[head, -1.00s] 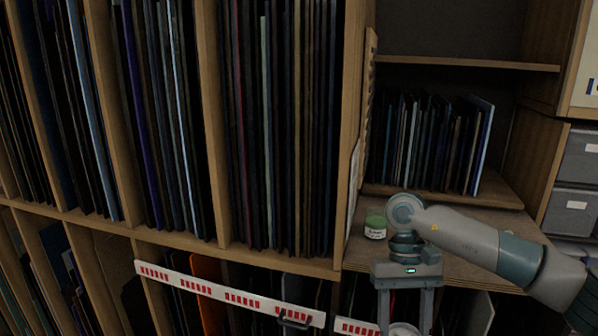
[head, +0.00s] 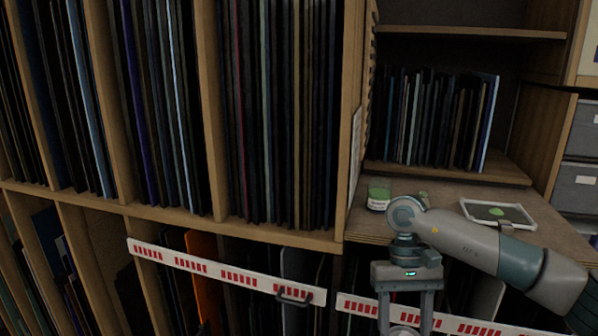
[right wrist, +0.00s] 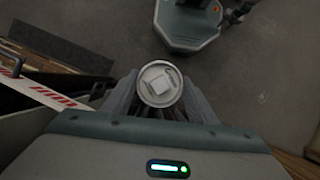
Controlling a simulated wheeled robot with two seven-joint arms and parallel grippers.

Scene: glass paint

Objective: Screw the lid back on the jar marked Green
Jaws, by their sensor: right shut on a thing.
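A small jar (head: 378,197) with green in it and a pale label stands on the wooden counter near its left side. My right gripper (head: 404,322) hangs in front of the counter, lower than the jar and apart from it. It is shut on a round pale lid (head: 403,331), which shows at the bottom edge of the head view. In the right wrist view the lid (right wrist: 160,83) sits between the fingers with its round face towards the camera. The jar's label is too small to read. My left gripper is out of view.
A white-rimmed tray (head: 468,208) with a green blob lies on the counter, partly behind my right arm. Another small green thing (head: 423,194) shows behind the arm. Racks of glass sheets (head: 280,110) fill the left. A red-and-white striped bar (head: 220,275) runs below the counter.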

